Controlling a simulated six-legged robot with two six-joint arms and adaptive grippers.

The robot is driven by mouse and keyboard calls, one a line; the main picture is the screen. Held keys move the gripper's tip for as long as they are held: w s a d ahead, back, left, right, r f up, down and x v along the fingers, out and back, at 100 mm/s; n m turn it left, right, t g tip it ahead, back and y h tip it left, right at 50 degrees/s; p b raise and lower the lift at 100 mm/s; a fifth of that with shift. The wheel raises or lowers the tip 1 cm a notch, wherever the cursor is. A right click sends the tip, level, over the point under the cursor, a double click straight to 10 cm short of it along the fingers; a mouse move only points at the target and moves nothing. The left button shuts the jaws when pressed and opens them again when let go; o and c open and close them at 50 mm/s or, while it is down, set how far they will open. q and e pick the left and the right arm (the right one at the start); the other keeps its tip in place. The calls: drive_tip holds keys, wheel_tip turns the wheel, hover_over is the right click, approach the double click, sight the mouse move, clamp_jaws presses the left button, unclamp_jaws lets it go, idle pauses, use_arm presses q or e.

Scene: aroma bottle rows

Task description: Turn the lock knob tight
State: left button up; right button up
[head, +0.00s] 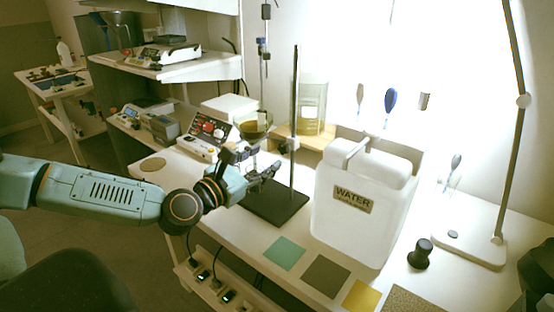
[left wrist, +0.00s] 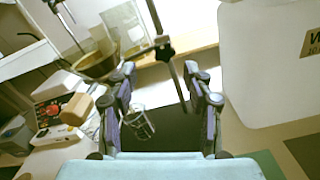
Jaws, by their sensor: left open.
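The lock knob (left wrist: 165,50) is a dark, lobed knob on a clamp at the rod of a lab stand. It shows beyond my left fingertips in the left wrist view, roughly between them in the picture. The stand has a thin upright rod (head: 295,100) and a black base plate (head: 278,205). An amber bowl-like funnel (head: 256,130) is held beside the rod; it also shows in the left wrist view (left wrist: 95,66). My left gripper (head: 272,172) is open, its fingers (left wrist: 160,80) apart with nothing gripped. My right gripper is not in view.
A white WATER container (head: 335,215) stands close right of the stand. A small glass vessel (left wrist: 138,124) shows low between my fingers in the wrist view. A device with red controls (head: 208,135) is behind left. Coloured mats (head: 285,253) lie along the front edge.

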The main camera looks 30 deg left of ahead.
sight(282, 149)
use_arm(q)
drive_tip(key=w+b, duration=0.1)
drive_tip(key=w+d+b, duration=0.1)
drive_tip(key=w, duration=0.1)
drive_tip(key=shift+d+f, duration=0.2)
drive_tip(key=shift+w+a+r+b, duration=0.1)
drive_tip(key=shift+w+a+b, duration=0.4)
drive_tip(key=shift+b, duration=0.25)
drive_tip(key=shift+w+d+r+b, duration=0.1)
drive_tip(key=shift+w+d+b, duration=0.3)
drive_tip(key=shift+w, duration=0.5)
drive_tip(key=shift+s+a, duration=0.15)
drive_tip(key=shift+s, duration=0.05)
drive_tip(key=shift+w+d, duration=0.15)
drive_tip(key=shift+d, duration=0.05)
drive_tip(key=shift+c, duration=1.3)
drive_tip(key=shift+a, duration=0.15)
drive_tip(key=c, duration=0.4)
clamp_jaws()
